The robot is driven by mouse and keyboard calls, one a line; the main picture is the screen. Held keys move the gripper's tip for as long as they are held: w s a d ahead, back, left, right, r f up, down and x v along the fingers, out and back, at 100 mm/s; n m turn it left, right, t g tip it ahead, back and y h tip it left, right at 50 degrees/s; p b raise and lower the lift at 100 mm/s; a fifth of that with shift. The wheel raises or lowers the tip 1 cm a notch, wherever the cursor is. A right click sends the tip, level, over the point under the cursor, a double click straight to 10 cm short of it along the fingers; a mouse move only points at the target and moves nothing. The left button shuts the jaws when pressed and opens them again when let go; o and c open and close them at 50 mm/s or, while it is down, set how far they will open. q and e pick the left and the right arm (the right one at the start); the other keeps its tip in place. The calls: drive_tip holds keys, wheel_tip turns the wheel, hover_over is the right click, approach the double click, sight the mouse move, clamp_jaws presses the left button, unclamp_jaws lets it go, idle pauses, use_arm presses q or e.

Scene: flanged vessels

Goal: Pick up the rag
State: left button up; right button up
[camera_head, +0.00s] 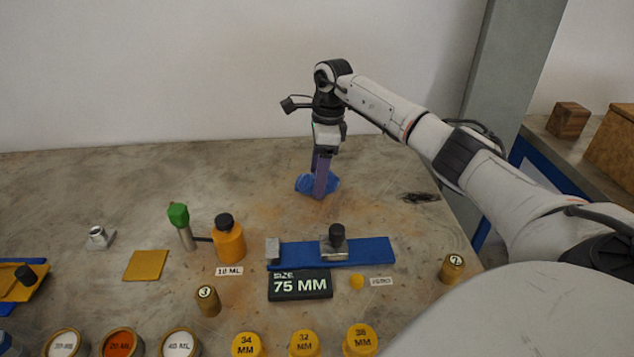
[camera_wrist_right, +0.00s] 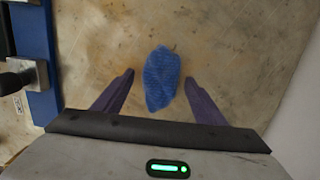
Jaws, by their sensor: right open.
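The rag is a crumpled blue cloth (camera_head: 303,184) on the table, toward the back right in the head view. In the right wrist view the rag (camera_wrist_right: 162,78) lies between and slightly beyond the two purple fingers. My right gripper (camera_head: 320,192) points down over the rag, and its fingers hide part of it in the head view. In the right wrist view my right gripper (camera_wrist_right: 158,88) is open, with a gap between each finger and the cloth. Whether the fingertips touch the table I cannot tell. My left gripper is not in view.
A blue sizing bar (camera_head: 365,252) with a dark display reading 75 MM (camera_head: 300,285) lies in front of the rag. An orange bottle (camera_head: 229,240) and a green-topped tool (camera_head: 180,222) stand to the left. The table around the rag is clear.

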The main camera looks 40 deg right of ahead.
drive_tip(key=c, duration=1.1)
drive_tip(key=shift+r, duration=0.1)
wheel_tip(320, 180, up, 10)
drive_tip(key=shift+f, duration=0.1)
drive_tip(key=shift+c, duration=0.2)
